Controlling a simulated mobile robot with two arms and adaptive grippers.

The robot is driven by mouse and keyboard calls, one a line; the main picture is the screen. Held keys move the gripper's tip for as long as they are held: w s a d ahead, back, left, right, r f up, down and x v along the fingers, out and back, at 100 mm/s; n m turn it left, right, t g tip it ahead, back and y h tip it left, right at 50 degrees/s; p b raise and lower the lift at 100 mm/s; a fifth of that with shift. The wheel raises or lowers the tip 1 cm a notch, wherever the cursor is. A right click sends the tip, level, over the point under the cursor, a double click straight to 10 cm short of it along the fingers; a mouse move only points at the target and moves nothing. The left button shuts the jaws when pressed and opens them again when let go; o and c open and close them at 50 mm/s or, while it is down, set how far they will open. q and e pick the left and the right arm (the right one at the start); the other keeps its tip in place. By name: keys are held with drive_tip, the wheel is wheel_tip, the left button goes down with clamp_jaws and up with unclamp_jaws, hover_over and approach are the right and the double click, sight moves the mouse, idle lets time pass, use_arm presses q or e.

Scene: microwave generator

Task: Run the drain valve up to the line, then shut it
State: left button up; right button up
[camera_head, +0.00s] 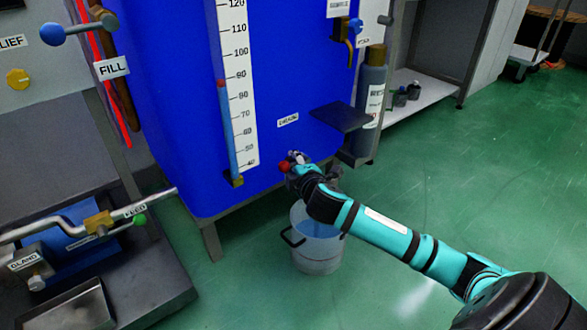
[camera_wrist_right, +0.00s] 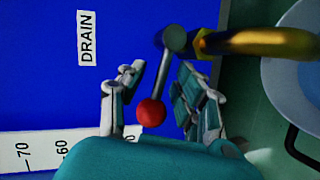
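The drain valve's red ball handle (camera_head: 284,166) shows low on the blue tank (camera_head: 180,110), below the DRAIN label (camera_head: 288,120). In the wrist view the red ball (camera_wrist_right: 150,112) ends a short grey lever, whose pivot meets a brass spout (camera_wrist_right: 260,43). My right gripper (camera_wrist_right: 160,92) is open, with one finger on each side of the lever and ball; a gap shows on both sides. A bucket (camera_head: 316,262) stands on the floor below, with bluish liquid in it. No fill line on it can be made out. My left gripper is out of view.
A gauge scale (camera_head: 238,80) with a blue tube and a red mark near 90 runs up the tank. The FILL lever (camera_head: 75,30) is at upper left, a bench with the FEED handle (camera_head: 138,220) at lower left. Green floor is clear at right.

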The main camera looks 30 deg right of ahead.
drive_tip(key=shift+c, duration=0.3)
clamp_jaws()
drive_tip(key=shift+f, duration=0.1)
drive_tip(key=shift+a+f+n+p, duration=0.15)
drive_tip(key=shift+n+p, duration=0.35)
drive_tip(key=shift+p, duration=0.35)
drive_tip(key=shift+f+n+t+h, duration=0.35)
drive_tip(key=shift+n+t+h, duration=0.05)
drive_tip(key=shift+n, duration=0.1)
drive_tip(key=shift+o, duration=0.3)
unclamp_jaws()
